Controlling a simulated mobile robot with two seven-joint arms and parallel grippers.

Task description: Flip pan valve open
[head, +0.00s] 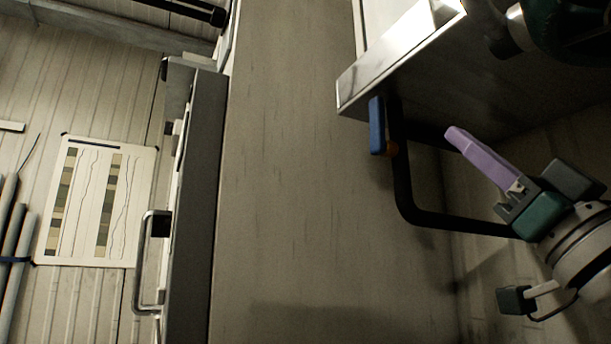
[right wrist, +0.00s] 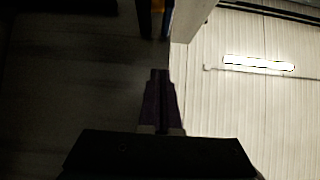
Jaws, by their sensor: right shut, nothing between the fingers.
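A metal pan (head: 405,50) with a bright front edge is at the upper right of the head view. Below it a black pipe (head: 403,180) runs down and bends to the right. A blue valve lever (head: 376,125) sits beside the top of the pipe, with a small orange part (head: 392,149) next to it. My right gripper (head: 452,134), with purple fingers, is shut and empty. In the picture it is to the right of the lever and pipe, apart from the lever. The shut fingers also show in the right wrist view (right wrist: 159,75). My left gripper is not in view.
A grey cabinet or door edge with a metal handle (head: 148,262) stands left of centre. A chart (head: 96,202) hangs on the panelled wall, with several grey tubes (head: 14,240) beside it. A lit lamp (right wrist: 258,65) shows in the right wrist view.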

